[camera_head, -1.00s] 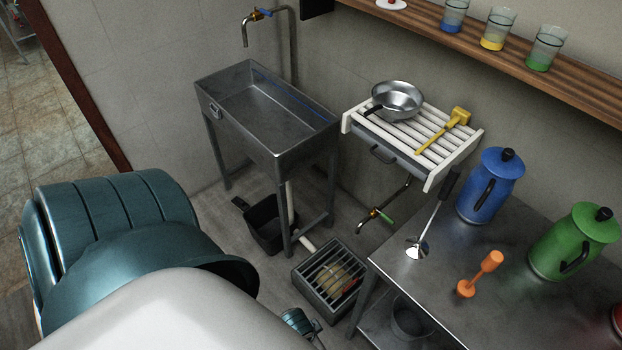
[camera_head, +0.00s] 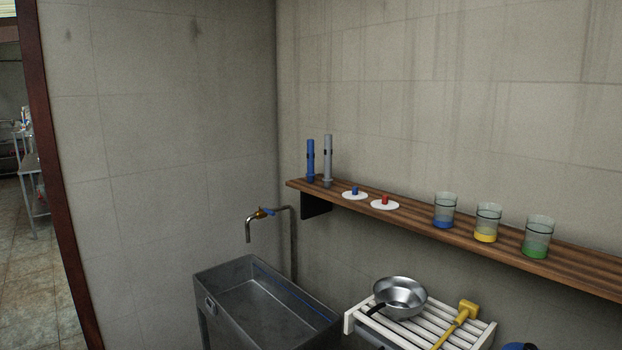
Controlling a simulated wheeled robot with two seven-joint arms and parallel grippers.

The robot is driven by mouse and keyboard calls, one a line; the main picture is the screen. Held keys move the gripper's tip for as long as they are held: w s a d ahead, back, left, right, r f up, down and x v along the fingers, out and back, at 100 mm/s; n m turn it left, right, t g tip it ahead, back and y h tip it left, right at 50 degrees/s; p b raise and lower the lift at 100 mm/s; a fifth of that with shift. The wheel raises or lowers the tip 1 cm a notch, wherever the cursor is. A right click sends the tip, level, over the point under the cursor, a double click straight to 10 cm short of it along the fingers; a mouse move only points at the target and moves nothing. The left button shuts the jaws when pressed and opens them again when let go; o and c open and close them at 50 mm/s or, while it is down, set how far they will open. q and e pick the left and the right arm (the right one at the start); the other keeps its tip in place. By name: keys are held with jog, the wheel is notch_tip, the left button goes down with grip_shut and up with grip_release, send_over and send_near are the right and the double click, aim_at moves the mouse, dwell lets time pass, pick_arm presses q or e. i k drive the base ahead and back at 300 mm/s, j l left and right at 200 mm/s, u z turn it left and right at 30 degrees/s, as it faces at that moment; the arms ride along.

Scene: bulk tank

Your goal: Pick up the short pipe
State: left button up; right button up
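Two upright pipe-like pieces stand at the left end of the wooden shelf (camera_head: 410,217). The blue pipe (camera_head: 310,160) is on the left and looks slightly shorter than the grey pipe (camera_head: 328,158) beside it. They stand close together but apart, each with a wider lower end. I cannot tell for certain which one is the short pipe. Neither gripper is in view.
Lids with knobs (camera_head: 355,195) and several glasses (camera_head: 445,210) share the shelf. Below are a metal sink (camera_head: 262,300), a tap (camera_head: 262,215) and a slatted rack (camera_head: 440,325) holding a metal pan (camera_head: 400,297) and a yellow mallet-like tool (camera_head: 462,318). A doorway opens at left.

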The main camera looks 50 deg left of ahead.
aim_at(310, 154)
jog(key=i+l, duration=0.1)
jog(key=l, duration=0.25)
jog(key=l+u, duration=0.15)
jog(key=l, duration=0.2)
jog(key=u, duration=1.55)
jog(key=i+l, duration=0.05)
